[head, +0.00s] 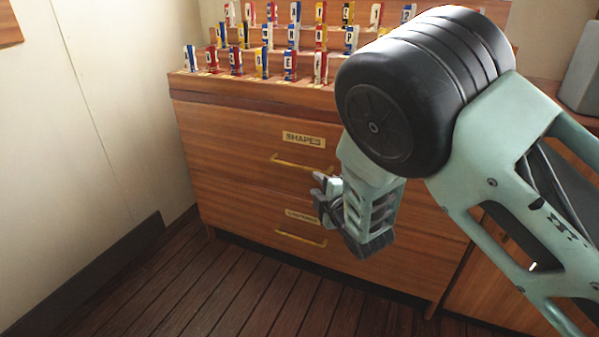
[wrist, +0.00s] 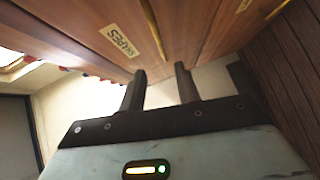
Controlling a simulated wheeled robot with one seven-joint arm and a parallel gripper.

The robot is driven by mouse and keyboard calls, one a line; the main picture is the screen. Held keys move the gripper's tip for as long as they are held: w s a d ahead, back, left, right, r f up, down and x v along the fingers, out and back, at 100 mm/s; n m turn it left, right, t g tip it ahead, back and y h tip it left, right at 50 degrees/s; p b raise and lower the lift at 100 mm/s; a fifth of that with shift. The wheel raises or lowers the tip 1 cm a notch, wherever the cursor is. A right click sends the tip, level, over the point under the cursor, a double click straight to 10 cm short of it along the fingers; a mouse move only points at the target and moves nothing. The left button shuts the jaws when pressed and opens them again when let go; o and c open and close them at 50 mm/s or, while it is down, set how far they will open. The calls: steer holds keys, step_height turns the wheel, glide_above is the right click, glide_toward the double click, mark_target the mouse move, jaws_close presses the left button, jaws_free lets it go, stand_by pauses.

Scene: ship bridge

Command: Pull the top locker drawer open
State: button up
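The top locker drawer (head: 235,140) is a wooden front with a "SHAPES" label and looks closed. In the wrist view the handle (wrist: 152,25) runs along the drawer front near the top edge, beyond my fingertips, beside the "SHAPES" label (wrist: 120,40). My gripper (head: 323,194) is in front of the locker, just below and right of the handle in the head view. In the wrist view my gripper (wrist: 160,80) has two dark fingers apart with nothing between them. The handle is not between the fingers.
A lower drawer (head: 240,215) with its own brass handle (head: 300,240) sits beneath. Several lettered coloured blocks (head: 262,62) stand in rows on the locker top. A pale wall (head: 100,130) rises at left. The plank floor (head: 180,285) in front is clear.

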mark_target(300, 167)
steer(key=b+x, duration=0.3)
steer(key=x, duration=1)
steer(key=shift+w+f, duration=0.15)
jaws_close()
